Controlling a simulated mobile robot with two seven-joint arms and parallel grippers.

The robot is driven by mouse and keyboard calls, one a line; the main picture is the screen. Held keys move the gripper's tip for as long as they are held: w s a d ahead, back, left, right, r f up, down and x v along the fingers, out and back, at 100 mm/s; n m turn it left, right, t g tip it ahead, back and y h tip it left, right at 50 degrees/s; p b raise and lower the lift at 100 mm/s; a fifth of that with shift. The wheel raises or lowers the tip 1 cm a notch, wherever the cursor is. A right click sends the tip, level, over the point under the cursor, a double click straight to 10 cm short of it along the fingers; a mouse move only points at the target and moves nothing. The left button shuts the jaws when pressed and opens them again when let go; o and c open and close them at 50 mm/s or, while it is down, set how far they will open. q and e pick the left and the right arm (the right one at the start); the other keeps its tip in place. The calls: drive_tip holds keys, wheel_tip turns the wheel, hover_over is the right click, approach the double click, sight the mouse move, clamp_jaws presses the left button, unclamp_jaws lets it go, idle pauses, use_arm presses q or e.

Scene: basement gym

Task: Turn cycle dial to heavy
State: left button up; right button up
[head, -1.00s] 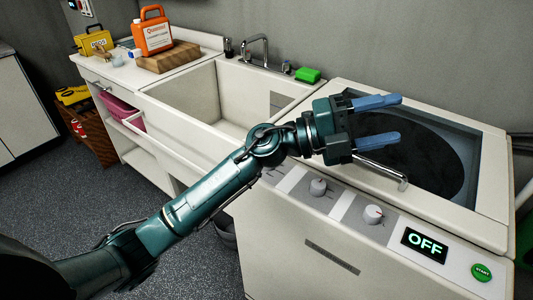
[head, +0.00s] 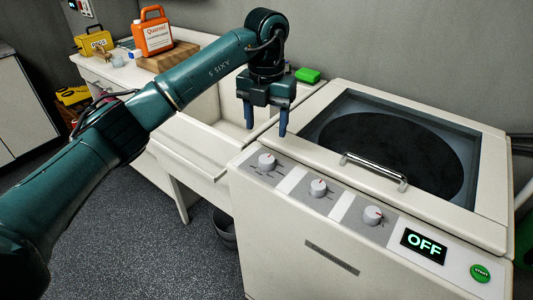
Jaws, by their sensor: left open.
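A top-loading washer (head: 285,230) stands at the right with its lid closed. My right gripper is not in view.
The display (head: 424,245) reads OFF, beside a green start button (head: 481,273). A metal lid handle (head: 375,171) rises behind the knobs. A sink (head: 185,140) adjoins at left, with a green sponge (head: 307,75) and an orange jug (head: 153,33) beyond.

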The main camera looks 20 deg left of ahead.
sight(266, 158)
use_arm(q)
wheel_tip(266, 158, down, 10)
drive_tip(key=shift+r+p, duration=0.15)
drive_tip(key=shift+p, duration=0.4)
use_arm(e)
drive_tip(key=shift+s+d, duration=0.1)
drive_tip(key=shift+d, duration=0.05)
use_arm(q)
drive_tip(key=shift+c, duration=0.2)
drive_tip(key=c, duration=1)
drive_tip(key=shift+o, duration=0.2)
